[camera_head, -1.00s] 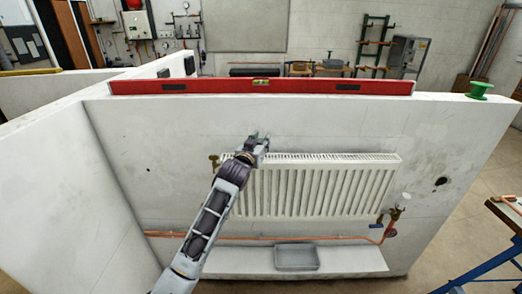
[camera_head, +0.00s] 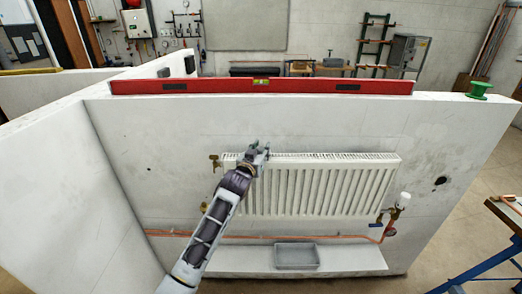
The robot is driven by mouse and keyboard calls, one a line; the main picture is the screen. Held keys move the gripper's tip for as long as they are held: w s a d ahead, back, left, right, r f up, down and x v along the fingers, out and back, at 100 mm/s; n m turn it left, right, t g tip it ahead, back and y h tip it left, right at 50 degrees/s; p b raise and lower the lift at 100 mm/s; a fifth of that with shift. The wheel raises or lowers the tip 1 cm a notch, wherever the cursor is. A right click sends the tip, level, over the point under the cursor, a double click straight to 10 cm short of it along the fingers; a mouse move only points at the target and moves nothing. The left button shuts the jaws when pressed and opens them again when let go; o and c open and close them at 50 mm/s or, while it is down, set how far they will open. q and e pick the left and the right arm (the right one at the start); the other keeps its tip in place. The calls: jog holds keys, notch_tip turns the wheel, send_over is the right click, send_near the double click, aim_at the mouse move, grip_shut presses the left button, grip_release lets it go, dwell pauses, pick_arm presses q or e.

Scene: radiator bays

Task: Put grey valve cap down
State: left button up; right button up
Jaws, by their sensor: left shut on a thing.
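My left gripper (camera_head: 261,150) is at the top edge of the white radiator (camera_head: 320,190), near its left end. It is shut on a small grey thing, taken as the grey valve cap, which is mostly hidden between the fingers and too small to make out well. A brass valve (camera_head: 214,160) shows at the radiator's upper left, left of the gripper. A second valve (camera_head: 394,213) with a white head (camera_head: 404,198) is at the lower right. A grey tray (camera_head: 296,256) stands on the white ledge below the radiator. My right gripper is out of view.
A red spirit level (camera_head: 200,87) lies along the wall top, with a green spool (camera_head: 479,90) to its right. A copper pipe (camera_head: 290,237) runs below the radiator. The white ledge (camera_head: 350,260) is bare right of the tray. A bench (camera_head: 505,212) stands at the right.

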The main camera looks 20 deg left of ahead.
pick_arm(q)
jog(key=o, duration=0.7)
jog(key=shift+s+a+r+b, duration=0.1)
jog(key=shift+s+b, duration=0.25)
jog(key=shift+s, duration=1.65)
jog(key=shift+s+a+r+b, duration=0.15)
jog(key=shift+s+b, duration=0.25)
jog(key=shift+s, duration=1.6)
jog(key=shift+s+a+r+b, duration=0.1)
jog(key=shift+s+b, duration=0.25)
jog(key=shift+s, duration=1.65)
